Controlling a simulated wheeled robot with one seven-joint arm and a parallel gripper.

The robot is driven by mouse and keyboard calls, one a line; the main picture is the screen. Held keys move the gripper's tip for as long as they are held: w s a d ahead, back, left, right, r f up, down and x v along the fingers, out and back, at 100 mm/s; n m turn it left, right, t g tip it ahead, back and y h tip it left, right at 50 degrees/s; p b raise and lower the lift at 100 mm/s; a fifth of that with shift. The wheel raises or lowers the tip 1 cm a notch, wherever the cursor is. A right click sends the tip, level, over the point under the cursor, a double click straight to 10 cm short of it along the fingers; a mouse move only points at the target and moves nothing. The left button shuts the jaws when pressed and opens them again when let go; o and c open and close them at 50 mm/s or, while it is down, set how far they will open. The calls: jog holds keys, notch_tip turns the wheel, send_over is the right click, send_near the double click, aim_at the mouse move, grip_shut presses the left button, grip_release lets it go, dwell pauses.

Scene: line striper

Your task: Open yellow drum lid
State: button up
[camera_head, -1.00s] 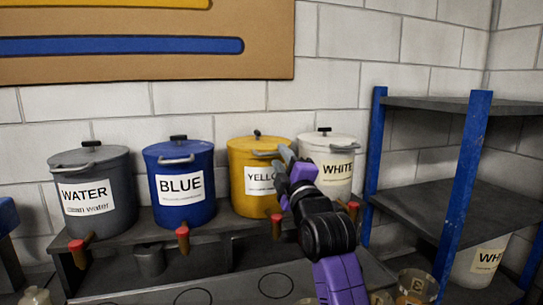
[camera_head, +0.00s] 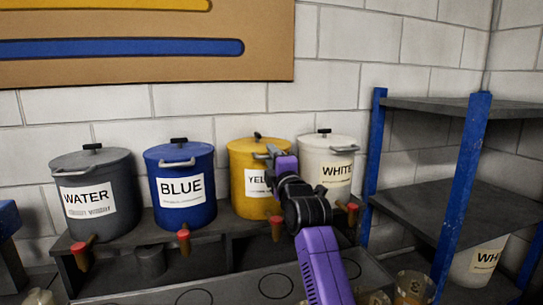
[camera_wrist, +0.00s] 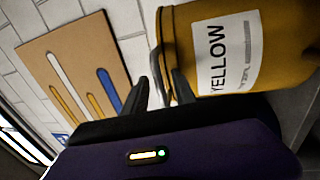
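The yellow drum (camera_head: 241,185) stands upright on the shelf, with its lid on and a black knob (camera_head: 258,136) on top. A grey handle (camera_wrist: 172,68) sits at the drum's rim in the wrist view, where the drum (camera_wrist: 186,30) appears tilted and its "YELLOW" label shows. My gripper (camera_head: 271,151) is at the upper front right of the drum, near the rim, and covers part of the label. In the wrist view its two dark fingers (camera_wrist: 161,92) are apart with nothing held between them. The lid knob is not visible there.
The grey WATER drum (camera_head: 94,213) and BLUE drum (camera_head: 181,215) stand to the left. The WHITE drum (camera_head: 326,160) stands close on the right. Red-ended taps (camera_head: 183,235) stick out in front. A blue-posted rack (camera_head: 463,185) is at the right.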

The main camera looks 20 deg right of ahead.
jog(key=shift+w, duration=0.15)
jog(key=shift+c, duration=0.4)
grip_shut()
dwell(1.0)
